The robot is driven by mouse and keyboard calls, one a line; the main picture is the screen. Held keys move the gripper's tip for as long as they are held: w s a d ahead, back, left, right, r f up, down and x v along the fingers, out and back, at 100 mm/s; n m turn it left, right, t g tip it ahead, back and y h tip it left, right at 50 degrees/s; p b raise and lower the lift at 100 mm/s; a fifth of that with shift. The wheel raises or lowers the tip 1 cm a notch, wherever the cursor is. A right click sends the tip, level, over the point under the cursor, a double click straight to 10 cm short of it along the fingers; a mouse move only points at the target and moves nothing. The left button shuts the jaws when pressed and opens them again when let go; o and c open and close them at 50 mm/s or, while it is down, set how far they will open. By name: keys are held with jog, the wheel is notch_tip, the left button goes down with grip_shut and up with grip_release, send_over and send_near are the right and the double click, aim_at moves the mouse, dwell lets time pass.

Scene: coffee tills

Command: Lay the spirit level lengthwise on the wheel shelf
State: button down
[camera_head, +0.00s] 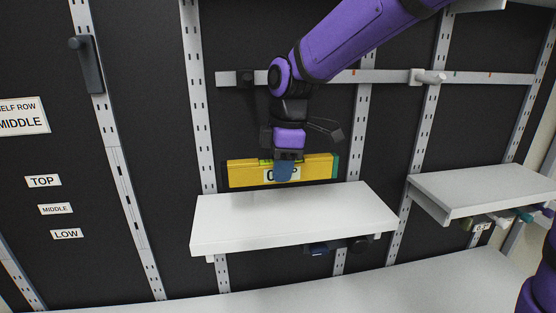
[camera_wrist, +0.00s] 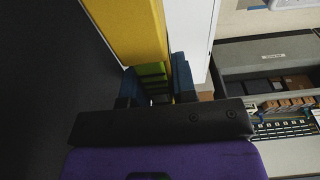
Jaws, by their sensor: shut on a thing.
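The yellow spirit level (camera_head: 240,173) has a teal end cap at its right and a white label with dark lettering, partly covered by a finger. It is held lengthwise, level, in front of the dark back panel, just above or behind the rear edge of a white shelf (camera_head: 290,217). I cannot tell whether it touches the shelf. My gripper (camera_head: 285,170) is shut on the level near its middle, from above. In the wrist view the level (camera_wrist: 128,35) passes between the blue fingertips (camera_wrist: 155,82), with its green vial showing. The white shelf (camera_wrist: 192,40) lies beside it.
A second white shelf (camera_head: 485,188) stands at the right with items hanging below. A rail (camera_head: 390,77) with hooks crosses behind my arm. Signs reading TOP (camera_head: 43,181), MIDDLE and LOW are at the left. The middle shelf's visible top is bare.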

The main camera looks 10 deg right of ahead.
aim_at(279, 211)
jog(key=shift+f, duration=3.25)
jog(key=shift+f, duration=0.6)
jog(key=shift+c, duration=1.8)
grip_release()
jog(key=shift+r, duration=0.1)
jog(key=shift+r, duration=3.95)
